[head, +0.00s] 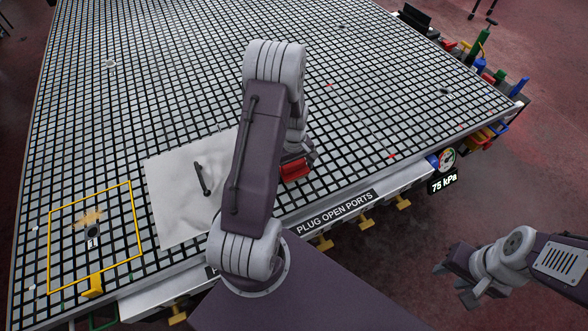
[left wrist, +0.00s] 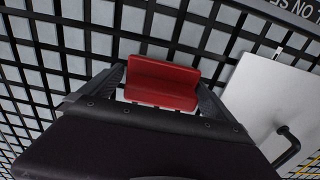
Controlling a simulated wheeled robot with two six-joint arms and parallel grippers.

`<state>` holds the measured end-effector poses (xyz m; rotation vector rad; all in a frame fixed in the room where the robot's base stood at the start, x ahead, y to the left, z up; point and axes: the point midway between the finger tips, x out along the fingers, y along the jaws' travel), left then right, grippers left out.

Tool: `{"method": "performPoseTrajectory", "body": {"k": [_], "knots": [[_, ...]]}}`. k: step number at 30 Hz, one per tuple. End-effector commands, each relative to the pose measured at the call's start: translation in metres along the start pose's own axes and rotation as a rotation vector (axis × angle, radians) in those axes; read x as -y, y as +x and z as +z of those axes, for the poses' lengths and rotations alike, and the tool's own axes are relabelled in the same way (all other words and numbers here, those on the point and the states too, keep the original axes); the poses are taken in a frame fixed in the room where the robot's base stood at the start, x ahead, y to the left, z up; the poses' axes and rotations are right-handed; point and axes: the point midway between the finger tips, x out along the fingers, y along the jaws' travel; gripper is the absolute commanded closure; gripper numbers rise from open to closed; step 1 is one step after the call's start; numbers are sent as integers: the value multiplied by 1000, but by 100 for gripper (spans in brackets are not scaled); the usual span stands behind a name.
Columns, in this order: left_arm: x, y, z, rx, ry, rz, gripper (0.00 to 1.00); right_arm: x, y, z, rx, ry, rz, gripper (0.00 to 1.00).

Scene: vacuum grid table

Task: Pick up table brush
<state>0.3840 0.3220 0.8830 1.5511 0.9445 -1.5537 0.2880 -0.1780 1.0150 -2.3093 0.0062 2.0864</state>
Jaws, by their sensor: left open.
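The table brush (head: 296,169) is a red block lying on the grid table, partly hidden behind my left arm in the head view. In the left wrist view the fingers of my left gripper (left wrist: 160,92) stand on either side of the brush, with small gaps visible. My right gripper (head: 456,283) is open and empty, off the table at the lower right.
A white sheet with a dark handle (head: 170,190) lies left of my left arm; the sheet also shows in the left wrist view (left wrist: 262,95). A yellow-outlined square (head: 120,235) surrounds a port. A gauge (head: 447,158) and colored tools line the right edge. The far grid is mostly clear.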

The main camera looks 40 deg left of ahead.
Motion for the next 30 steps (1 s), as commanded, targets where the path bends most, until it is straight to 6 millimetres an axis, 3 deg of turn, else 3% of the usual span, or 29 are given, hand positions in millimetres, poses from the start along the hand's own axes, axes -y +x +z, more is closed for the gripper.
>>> {"method": "performPoseTrajectory", "body": {"k": [2,3,9,19,26,30], "knots": [[0,0,0,0,0,0,0,0,0,0,0,0,0,62],[0,0,0,0,0,0,6,0,0,0,0,0,0,62],[0,0,0,0,0,0,60,0,0,0,0,0,0,62],[0,-7,0,-1,0,1,60,0,1,0,0,0,0,62],[-1,-44,-1,-5,0,4,60,0,4,0,0,0,0,62],[-3,-61,33,-2,6,2,60,0,8,1,0,0,0,62]]}}
